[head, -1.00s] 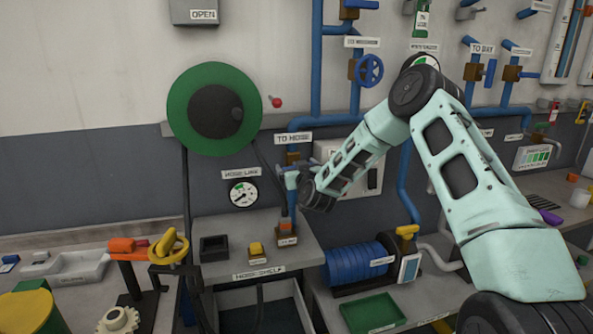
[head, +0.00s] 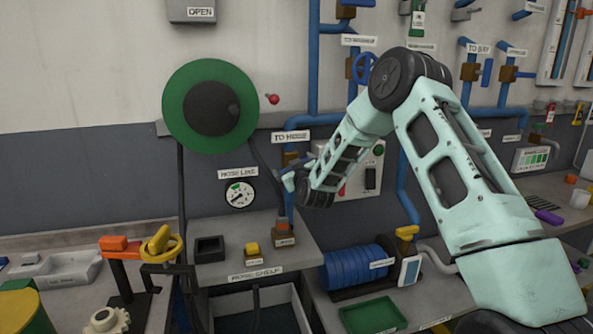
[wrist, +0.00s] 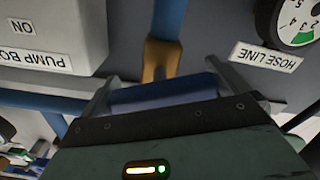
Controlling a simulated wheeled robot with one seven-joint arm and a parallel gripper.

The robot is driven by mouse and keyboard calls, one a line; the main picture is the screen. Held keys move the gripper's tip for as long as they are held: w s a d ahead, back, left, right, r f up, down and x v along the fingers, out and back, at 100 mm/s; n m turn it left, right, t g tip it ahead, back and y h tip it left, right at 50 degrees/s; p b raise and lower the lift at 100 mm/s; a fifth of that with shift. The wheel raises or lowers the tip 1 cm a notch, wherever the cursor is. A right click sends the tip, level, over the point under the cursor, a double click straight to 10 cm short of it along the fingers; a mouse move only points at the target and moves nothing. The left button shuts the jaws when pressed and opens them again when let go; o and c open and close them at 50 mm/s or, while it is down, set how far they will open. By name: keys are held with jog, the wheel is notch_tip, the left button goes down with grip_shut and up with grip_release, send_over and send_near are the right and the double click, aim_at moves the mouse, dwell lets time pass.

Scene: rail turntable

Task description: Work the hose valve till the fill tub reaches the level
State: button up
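The hose valve has a brass body (head: 291,159) under the TO HOSE label, on a blue pipe above the hose shelf. The brass body also shows in the wrist view (wrist: 160,60). My gripper (head: 286,181) is at this valve. In the wrist view its two fingers (wrist: 162,80) stand wide apart, with a blue bar (wrist: 163,97), apparently the valve's lever, across the gap. I cannot tell whether the fingers touch it. A grey tub (head: 294,302) stands below the shelf with a dark hose hanging into it. Its water level cannot be made out.
The hose line gauge (head: 238,194) is on the wall left of the valve. The pump box (head: 370,175) is close behind my arm on the right. A green hose reel (head: 211,106) hangs at upper left. The hose shelf (head: 225,268) holds a dark box and a yellow block.

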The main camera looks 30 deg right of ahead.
jog(key=b+v, duration=0.5)
jog(key=v, duration=1.2)
jog(key=shift+s, duration=0.2)
jog(key=shift+r, duration=0.1)
